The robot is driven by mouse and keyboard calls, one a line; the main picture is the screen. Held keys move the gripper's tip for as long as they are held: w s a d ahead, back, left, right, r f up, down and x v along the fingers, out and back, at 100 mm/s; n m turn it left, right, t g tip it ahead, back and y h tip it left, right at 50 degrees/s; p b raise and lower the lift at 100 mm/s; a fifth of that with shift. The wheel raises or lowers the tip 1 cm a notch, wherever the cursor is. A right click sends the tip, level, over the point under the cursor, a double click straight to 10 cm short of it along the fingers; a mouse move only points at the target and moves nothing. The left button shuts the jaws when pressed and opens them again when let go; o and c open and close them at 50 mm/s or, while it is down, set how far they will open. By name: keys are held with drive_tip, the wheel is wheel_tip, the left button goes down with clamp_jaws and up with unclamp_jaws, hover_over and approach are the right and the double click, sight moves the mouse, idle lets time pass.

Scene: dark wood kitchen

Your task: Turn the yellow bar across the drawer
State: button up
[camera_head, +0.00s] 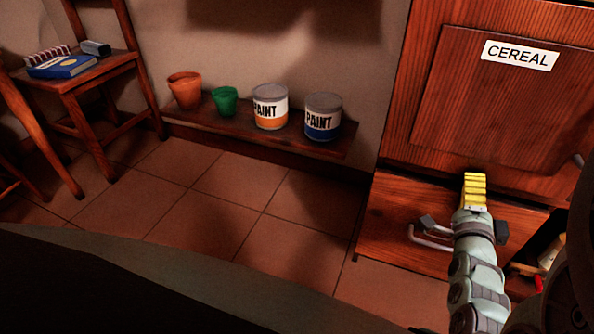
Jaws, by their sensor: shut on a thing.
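The yellow bar (475,188) is short, with dark lines across it. It points away from me, lying upward in the picture toward the cabinet. My gripper (474,211) is shut on its near end. The wooden drawer (395,215) is below the cereal cabinet door, behind the bar and my gripper in the picture. A grey metal handle (428,239) shows on its front, left of my gripper. My gripper hides the bar's near end and part of the drawer. I cannot tell whether the bar touches the drawer.
The cabinet door (500,110) with a CEREAL label is above. Small objects (548,255) show in a dark opening at the right. A low shelf (345,146) holds two pots and two paint cans. A chair (85,85) with a blue book stands left. The tiled floor between is clear.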

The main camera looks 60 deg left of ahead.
drive_tip(key=shift+a+m+b, duration=0.1)
drive_tip(key=shift+m+b, duration=0.65)
drive_tip(key=shift+m, duration=0.35)
drive_tip(key=o, duration=1.1)
drive_tip(key=shift+s, duration=0.1)
drive_tip(key=shift+c, duration=0.2)
drive_tip(key=shift+f, duration=0.1)
drive_tip(key=shift+s, duration=0.1)
drive_tip(key=v, duration=0.7)
drive_tip(key=shift+d, duration=0.2)
drive_tip(key=shift+s, duration=0.1)
